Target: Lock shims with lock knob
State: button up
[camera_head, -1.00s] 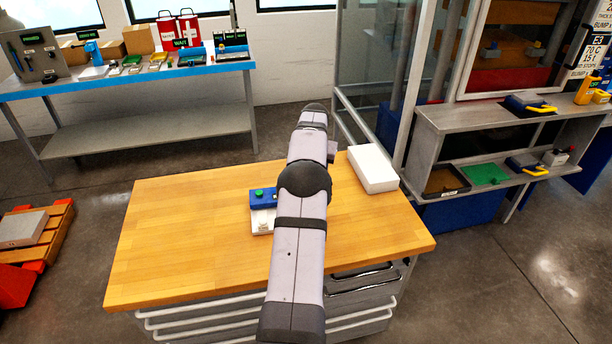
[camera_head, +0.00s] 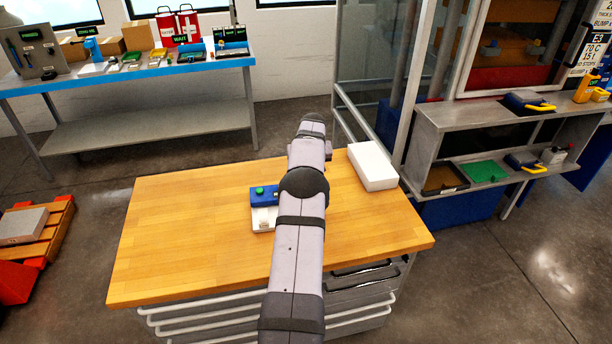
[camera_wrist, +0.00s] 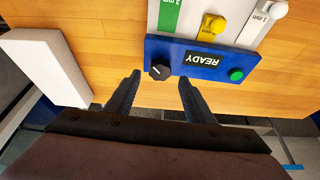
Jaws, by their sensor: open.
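The black lock knob (camera_wrist: 159,70) stands on a blue panel (camera_wrist: 205,68) with a READY label and a green button (camera_wrist: 236,75). My gripper (camera_wrist: 160,79) is open, its two dark fingers reaching toward the knob, one tip on either side in the wrist view. I cannot tell whether they touch it. In the head view the blue panel (camera_head: 258,198) shows left of my arm; the arm hides the black knob.
The fixture sits on a wooden tabletop (camera_head: 180,235), largely clear on its left. A white block (camera_head: 373,166) lies at the back right; it also shows in the wrist view (camera_wrist: 44,66). A metal shelf unit (camera_head: 450,130) stands beyond the right edge.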

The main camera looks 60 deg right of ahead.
jog(key=shift+p+x, duration=0.45)
jog(key=shift+x, duration=1.5)
jog(key=c, duration=1.1)
jog(key=shift+o, duration=0.2)
jog(key=shift+m, duration=0.3)
jog(key=shift+w+m+g+h+b, duration=0.1)
jog(key=shift+m+g+h+b, duration=0.35)
jog(key=shift+m+b, duration=0.65)
jog(key=shift+r+m+g, duration=0.1)
jog(key=shift+m+g, duration=0.25)
jog(key=shift+m, duration=0.55)
jog(key=shift+m+g+p, duration=0.3)
jog(key=shift+m+p, duration=0.1)
jog(key=shift+m, duration=0.3)
